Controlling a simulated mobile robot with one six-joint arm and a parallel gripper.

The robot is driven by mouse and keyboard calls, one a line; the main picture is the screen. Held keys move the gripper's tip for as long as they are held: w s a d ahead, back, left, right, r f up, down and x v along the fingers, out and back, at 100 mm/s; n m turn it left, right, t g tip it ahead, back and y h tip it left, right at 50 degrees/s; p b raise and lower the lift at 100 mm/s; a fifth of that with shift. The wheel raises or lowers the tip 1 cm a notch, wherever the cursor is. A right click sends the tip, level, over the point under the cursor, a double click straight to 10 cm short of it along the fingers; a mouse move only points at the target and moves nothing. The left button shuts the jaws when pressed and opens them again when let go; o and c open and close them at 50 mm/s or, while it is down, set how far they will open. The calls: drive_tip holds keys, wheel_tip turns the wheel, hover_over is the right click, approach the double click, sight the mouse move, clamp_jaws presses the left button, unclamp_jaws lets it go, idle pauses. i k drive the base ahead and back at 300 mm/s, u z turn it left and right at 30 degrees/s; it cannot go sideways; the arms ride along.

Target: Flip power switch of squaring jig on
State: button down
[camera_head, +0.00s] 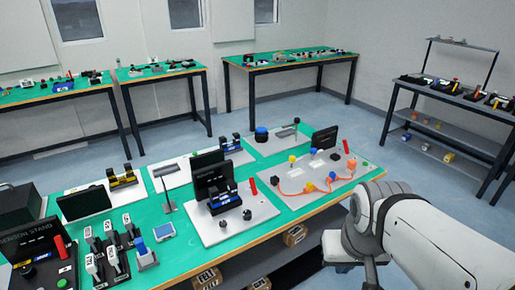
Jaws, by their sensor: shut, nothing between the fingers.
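I cannot tell for sure which unit is the squaring jig, and its power switch is too small to make out. A grey plate in the middle of the near table carries a black and blue device (224,198) with a dark upright panel, round black knobs and a red lever (254,187). To its right, a second light plate (331,197) carries an orange cable, coloured knobs and another red lever. My white arm (415,225) reaches in from the lower right, beside the near table's right end. My gripper's fingers do not show.
The near green table (300,222) is crowded with devices, with small bare strips between plates. White-handled clamps (108,247) and a dark sensor stand (38,240) fill its left end. Boxes (207,278) lie below. More benches stand along the walls, with open floor between.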

sight(253, 188)
drive_tip(key=u, duration=0.4)
drive_tip(key=i, duration=0.95)
drive_tip(key=u, duration=0.15)
